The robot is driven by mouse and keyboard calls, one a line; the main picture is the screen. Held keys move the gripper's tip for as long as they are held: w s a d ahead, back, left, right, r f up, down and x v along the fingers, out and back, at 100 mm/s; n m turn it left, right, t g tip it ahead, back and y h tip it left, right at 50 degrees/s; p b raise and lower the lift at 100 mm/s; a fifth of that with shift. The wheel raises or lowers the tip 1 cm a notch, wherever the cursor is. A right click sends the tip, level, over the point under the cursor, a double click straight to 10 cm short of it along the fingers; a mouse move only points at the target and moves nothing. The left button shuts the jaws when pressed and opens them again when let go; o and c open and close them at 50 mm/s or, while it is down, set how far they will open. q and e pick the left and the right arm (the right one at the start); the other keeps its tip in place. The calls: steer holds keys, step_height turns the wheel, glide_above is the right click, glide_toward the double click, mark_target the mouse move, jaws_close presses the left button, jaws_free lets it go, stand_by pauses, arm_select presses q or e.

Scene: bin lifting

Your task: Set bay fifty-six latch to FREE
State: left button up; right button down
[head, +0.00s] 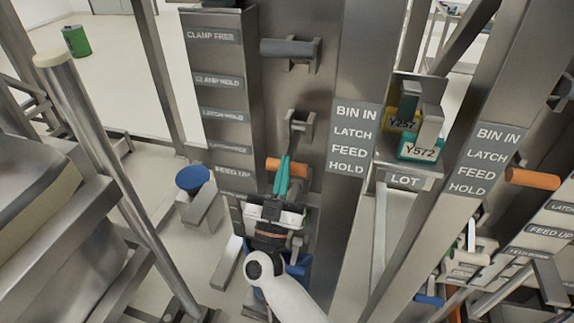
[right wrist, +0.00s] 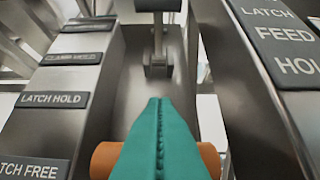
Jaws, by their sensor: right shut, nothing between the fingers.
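My right gripper (head: 285,160) has teal fingers, shut with nothing between them. It is at the orange handle (head: 273,164), in front of its middle in the right wrist view, where both handle ends (right wrist: 103,161) show; I cannot tell if they touch. The handle sits near the LATCH FREE label (right wrist: 32,167), below the LATCH HOLD label (right wrist: 52,100). A grey bracket (head: 298,123) stands above it. The bay number is not readable. My left gripper is not in view.
A grey lever (head: 288,48) sits higher on the same post, near the CLAMP FREE label (head: 214,36). A BIN IN sign (head: 352,137) stands to the right. A second orange handle (head: 533,178) is far right. A LOT shelf (head: 405,181) holds yellow and teal tagged blocks.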

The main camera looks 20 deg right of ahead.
steer(key=shift+w+d+f, duration=0.1)
steer(key=shift+f, duration=0.45)
